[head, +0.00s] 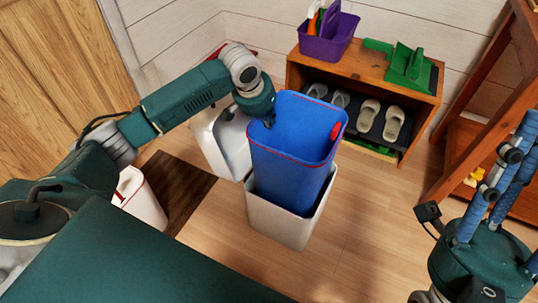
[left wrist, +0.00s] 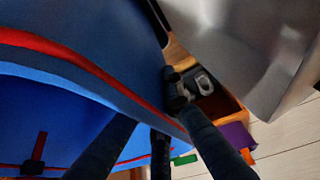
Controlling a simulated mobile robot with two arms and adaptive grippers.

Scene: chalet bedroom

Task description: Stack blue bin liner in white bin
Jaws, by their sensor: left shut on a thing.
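The blue bin liner (head: 290,135) has a red line along its rim and a red mark on its inner wall. It stands slightly tilted, with its lower part inside the white bin (head: 285,222) and its upper part well above the bin's rim. My left gripper (head: 268,119) is shut on the liner's left rim, mostly hidden behind the wrist in the head view. In the left wrist view the dark fingers cross the blue liner's red-lined rim (left wrist: 90,72). The liner's bottom is hidden inside the bin.
Another white bin (head: 218,145) stands behind, to the left. A red-rimmed white container (head: 140,198) is at the left by a dark mat (head: 172,185). A wooden shelf (head: 345,65) holds slippers, a purple caddy (head: 328,38) and a green dustpan (head: 408,68). Floor right of the bin is clear.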

